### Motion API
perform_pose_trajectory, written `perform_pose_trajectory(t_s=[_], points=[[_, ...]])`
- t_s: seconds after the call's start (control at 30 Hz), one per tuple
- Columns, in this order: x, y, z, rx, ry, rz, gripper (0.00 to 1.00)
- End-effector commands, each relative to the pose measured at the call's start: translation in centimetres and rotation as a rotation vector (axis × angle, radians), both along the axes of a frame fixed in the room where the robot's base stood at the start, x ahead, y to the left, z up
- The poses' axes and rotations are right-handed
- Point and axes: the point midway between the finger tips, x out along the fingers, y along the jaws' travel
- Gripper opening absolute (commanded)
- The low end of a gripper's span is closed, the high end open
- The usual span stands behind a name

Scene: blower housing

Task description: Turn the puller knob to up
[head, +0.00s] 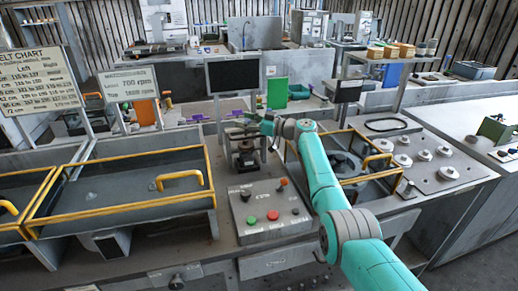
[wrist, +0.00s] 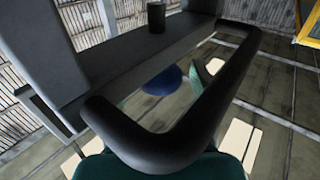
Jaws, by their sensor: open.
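A grey control box (head: 268,208) stands on the bench in the middle of the head view. It bears a black knob (head: 245,194), an orange-red knob (head: 283,184), a green button (head: 252,220) and a red button (head: 273,215). The labels are too small to read, so I cannot tell which control is the puller knob or how it points. My gripper (head: 244,122) is open and empty, at the end of my teal arm. In the picture it is above and behind the box, near a dark press-like device (head: 245,156). It touches no knob.
Yellow-railed trays (head: 135,195) stand left of the box, and another yellow-railed bay (head: 350,160) is behind my arm. A black monitor (head: 233,74) stands behind the gripper. In the wrist view, a dark bent bar (wrist: 165,145) crosses the foreground.

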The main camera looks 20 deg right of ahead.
Motion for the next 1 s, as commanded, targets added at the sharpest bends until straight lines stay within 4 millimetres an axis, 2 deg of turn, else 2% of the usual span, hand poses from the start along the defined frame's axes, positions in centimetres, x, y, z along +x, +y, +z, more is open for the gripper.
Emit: perform_pose_trajectory(t_s=[0.37, 1.0], points=[[-0.09, 0.08, -0.16, -0.001, -0.002, -0.135, 0.65], [-0.03, 0.13, -0.07, 0.0, 0.0, -0.525, 0.65]])
